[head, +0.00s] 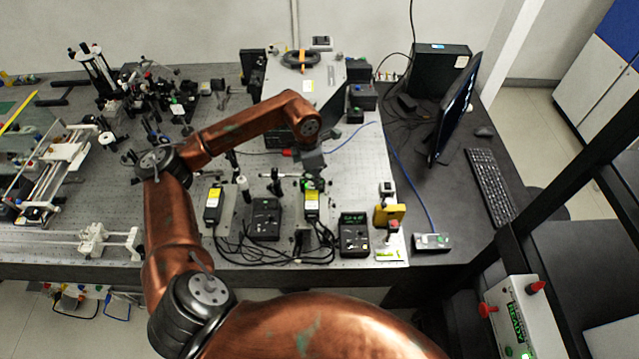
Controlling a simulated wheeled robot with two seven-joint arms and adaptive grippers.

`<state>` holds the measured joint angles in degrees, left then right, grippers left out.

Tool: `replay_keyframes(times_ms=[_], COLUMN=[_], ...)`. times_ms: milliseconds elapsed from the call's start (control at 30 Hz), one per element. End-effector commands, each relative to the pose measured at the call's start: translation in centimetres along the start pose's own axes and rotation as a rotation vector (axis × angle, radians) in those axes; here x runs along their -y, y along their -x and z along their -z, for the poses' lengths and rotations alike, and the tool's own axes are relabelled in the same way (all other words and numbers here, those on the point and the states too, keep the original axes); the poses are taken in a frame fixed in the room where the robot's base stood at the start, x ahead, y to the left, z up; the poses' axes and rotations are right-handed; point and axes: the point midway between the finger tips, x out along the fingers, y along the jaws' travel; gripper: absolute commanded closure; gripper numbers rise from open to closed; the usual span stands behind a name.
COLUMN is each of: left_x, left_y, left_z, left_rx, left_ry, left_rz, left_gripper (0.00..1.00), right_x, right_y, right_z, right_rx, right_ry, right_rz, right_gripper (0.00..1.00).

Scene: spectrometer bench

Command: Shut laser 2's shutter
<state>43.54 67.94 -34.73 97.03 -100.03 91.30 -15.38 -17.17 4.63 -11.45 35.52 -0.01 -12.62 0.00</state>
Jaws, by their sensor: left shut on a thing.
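Two small lasers with yellow labels stand on the optical bench (370,215), a left one (213,206) and a right one (312,208). I cannot read which is laser 2. My left gripper (314,181) comes down from above at the far end of the right laser. It is shut on a small part there, which looks like that laser's shutter; the fingers mostly hide it, so its position is unclear. A green spot shows beside the fingertips. My right gripper is not in view.
Black controllers (265,218) (354,234) stand beside the lasers, with black cables in front. A monitor (455,108) and keyboard (490,187) are further right. Optics crowd the left side.

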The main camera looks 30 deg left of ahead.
Motion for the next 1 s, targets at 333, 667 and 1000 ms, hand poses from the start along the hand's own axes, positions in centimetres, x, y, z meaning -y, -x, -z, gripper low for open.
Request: replay_keyframes(times_ms=[333, 667, 1000], left_x=[-0.09, -0.10, -0.08], left_y=[0.09, 0.10, 0.11], left_z=[0.34, 0.35, 0.35], left_rx=[0.059, 0.058, 0.057], left_ry=[0.002, 0.003, 0.002], left_rz=[0.010, 0.010, 0.010], left_gripper=[1.00, 0.77, 0.71], right_x=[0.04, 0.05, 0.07], right_y=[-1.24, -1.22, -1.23], right_z=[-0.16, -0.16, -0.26], right_rx=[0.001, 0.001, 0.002], right_ry=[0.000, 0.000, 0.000], right_rz=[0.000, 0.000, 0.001], right_gripper=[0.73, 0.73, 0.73])
